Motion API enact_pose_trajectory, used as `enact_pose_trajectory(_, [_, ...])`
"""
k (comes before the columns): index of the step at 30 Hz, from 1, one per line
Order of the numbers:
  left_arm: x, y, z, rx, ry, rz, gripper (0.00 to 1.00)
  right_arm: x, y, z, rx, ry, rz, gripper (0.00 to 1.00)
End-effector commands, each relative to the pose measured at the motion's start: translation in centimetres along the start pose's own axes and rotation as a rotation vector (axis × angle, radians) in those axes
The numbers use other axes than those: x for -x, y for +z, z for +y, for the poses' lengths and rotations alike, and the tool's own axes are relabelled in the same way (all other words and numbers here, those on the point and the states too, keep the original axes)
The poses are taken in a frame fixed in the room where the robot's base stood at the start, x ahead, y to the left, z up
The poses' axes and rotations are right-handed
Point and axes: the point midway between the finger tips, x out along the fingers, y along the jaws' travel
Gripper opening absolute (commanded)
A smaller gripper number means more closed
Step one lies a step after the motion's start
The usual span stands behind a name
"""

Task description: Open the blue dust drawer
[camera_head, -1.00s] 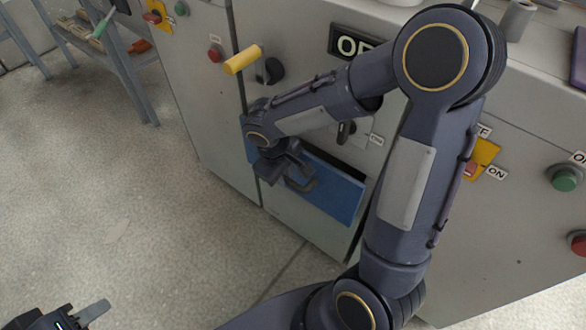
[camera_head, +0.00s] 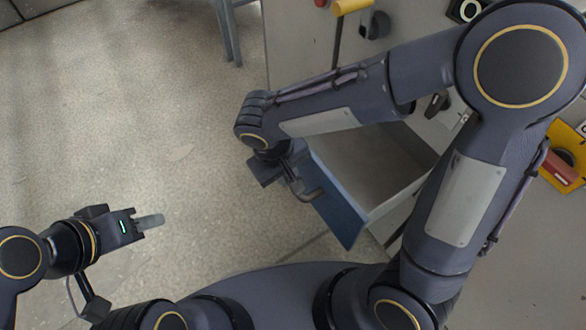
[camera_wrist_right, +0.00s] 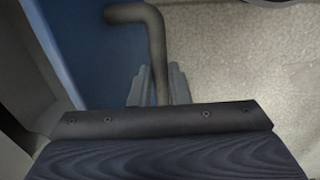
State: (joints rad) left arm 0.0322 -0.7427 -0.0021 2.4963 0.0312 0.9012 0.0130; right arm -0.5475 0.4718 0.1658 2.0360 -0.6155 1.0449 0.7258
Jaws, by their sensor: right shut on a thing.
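The blue dust drawer (camera_head: 339,212) stands pulled well out of the cabinet in the head view, its pale grey inside showing and looking empty. Its blue front also shows in the right wrist view (camera_wrist_right: 88,50). A bent grey bar handle (camera_wrist_right: 155,35) sticks out from that front. My right gripper (camera_wrist_right: 158,76) is shut on the handle, one finger on each side of the bar. My left gripper (camera_head: 150,221) hangs away from the drawer at the lower left over the floor. Its fingers overlap in the view, so their gap is hidden.
The grey cabinet (camera_head: 295,50) carries a yellow handle (camera_head: 351,5), a black knob (camera_head: 375,25) and a red switch on a yellow plate (camera_head: 560,167). My right arm covers much of its front. The floor (camera_head: 120,120) left of the drawer is clear.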

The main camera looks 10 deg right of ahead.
Motion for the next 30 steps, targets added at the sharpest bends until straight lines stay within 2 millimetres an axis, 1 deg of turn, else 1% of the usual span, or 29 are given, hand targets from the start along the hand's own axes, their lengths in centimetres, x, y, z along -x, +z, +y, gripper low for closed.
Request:
enact_pose_trajectory(8, [0.0,0.0,0.0,0.000,0.000,0.000,0.36,0.1,0.0,0.0,-0.002,0.000,0.000,0.00])
enact_pose_trajectory(9, [0.0,0.0,0.0,0.000,0.000,0.000,0.36,0.1,0.0,0.0,-0.002,0.000,0.000,0.20])
enact_pose_trajectory(13, [0.0,0.0,0.0,0.000,0.000,0.000,0.36,0.0,0.0,0.0,-0.001,0.000,0.000,0.37])
enact_pose_trajectory(20, [0.0,0.0,0.0,0.000,0.000,0.000,0.36,0.0,0.0,0.0,-0.001,0.000,0.000,0.38])
enact_pose_trajectory(23, [0.2,-0.1,0.1,0.000,0.000,0.000,0.36,0.4,0.0,0.1,0.000,0.000,0.001,0.38])
enact_pose_trajectory(26, [0.7,-0.4,0.3,0.000,0.000,0.000,0.36,1.7,-0.1,0.1,0.000,-0.001,0.004,0.38])
enact_pose_trajectory(30, [1.7,-0.8,0.8,0.000,0.000,0.000,0.36,4.3,-0.1,0.1,0.000,-0.001,0.004,0.38])
